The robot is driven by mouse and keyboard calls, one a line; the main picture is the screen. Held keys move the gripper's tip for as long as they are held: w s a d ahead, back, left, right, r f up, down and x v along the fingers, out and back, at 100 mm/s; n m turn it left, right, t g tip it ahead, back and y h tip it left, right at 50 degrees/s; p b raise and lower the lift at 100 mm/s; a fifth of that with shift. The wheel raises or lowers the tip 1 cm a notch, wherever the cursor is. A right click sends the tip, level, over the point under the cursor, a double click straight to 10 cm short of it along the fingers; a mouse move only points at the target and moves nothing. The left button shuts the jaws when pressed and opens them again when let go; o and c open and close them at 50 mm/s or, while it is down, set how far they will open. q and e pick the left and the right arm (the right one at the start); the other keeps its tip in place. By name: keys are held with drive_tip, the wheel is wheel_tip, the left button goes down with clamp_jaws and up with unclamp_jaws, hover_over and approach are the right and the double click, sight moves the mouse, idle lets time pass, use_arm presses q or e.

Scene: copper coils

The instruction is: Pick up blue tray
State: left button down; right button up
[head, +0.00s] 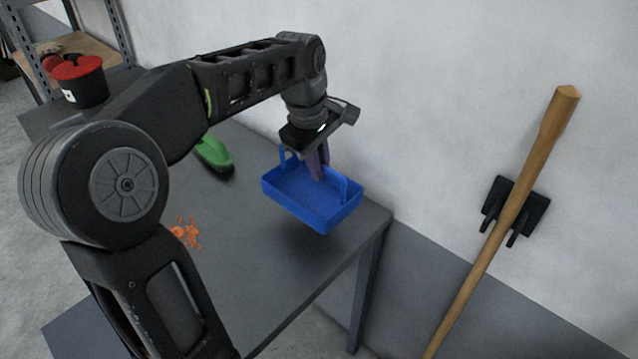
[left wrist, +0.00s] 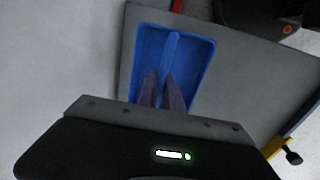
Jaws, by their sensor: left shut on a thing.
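The blue tray (head: 312,200) is a shallow open box with a handle, in the head view over the far right corner of the grey table. It appears raised a little above the tabletop and looks empty. My left gripper (head: 319,163) is above it with its fingers pointing down, shut on the tray's handle. In the left wrist view the tray (left wrist: 207,72) lies beyond the fingers of my left gripper (left wrist: 162,84), which close on the handle bar running along its middle. My right gripper is not in view.
The grey table (head: 262,262) also holds a green brush-like object (head: 214,153), orange scraps (head: 186,233) and a black pot with a red lid (head: 80,80). A wooden pole (head: 505,222) leans by a black wall bracket at the right. A white wall stands behind the tray.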

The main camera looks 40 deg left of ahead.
use_arm(q)
drive_tip(key=shift+r, duration=1.25)
